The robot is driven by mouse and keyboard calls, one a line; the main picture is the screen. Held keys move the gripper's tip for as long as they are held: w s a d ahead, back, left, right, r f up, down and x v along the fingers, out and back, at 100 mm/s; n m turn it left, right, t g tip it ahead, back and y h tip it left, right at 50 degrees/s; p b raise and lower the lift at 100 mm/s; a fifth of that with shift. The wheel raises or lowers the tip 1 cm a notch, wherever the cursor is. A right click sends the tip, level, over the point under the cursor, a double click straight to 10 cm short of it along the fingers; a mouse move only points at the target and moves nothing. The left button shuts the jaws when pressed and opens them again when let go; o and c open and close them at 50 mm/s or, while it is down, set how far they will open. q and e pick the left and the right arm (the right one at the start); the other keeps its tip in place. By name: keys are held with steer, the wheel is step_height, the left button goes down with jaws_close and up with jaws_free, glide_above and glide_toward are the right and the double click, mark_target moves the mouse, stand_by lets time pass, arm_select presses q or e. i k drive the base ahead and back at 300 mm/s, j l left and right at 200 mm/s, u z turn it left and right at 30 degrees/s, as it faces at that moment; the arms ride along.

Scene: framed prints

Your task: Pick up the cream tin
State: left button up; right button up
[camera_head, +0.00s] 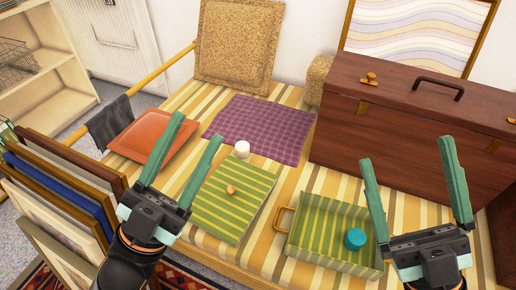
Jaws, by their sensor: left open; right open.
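The cream tin (242,149) is a small pale cylinder standing near the front edge of the purple woven mat, just behind the green striped lid (210,205). My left gripper (198,129) is open and empty, to the left of the cream tin in the head view. My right gripper (407,151) is open and empty, in front of the dark wooden chest and well to the right of the tin. A teal tin (355,239) sits inside the green striped open box (305,252).
The bench has a yellow striped cover (185,98). An orange tray (150,131) lies left, the purple mat (265,125) in the middle. The wooden chest (400,120) blocks the right rear. Framed prints (60,200) stand at the left front. The lid has a wooden knob (231,189).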

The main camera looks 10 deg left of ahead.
mark_target(243, 147)
steer(key=j+u, duration=0.2)
steer(key=u, duration=0.2)
steer(key=i+j+u, duration=0.1)
steer(key=u, duration=0.3)
steer(key=i+j+u, duration=0.1)
steer(key=j+u, duration=0.25)
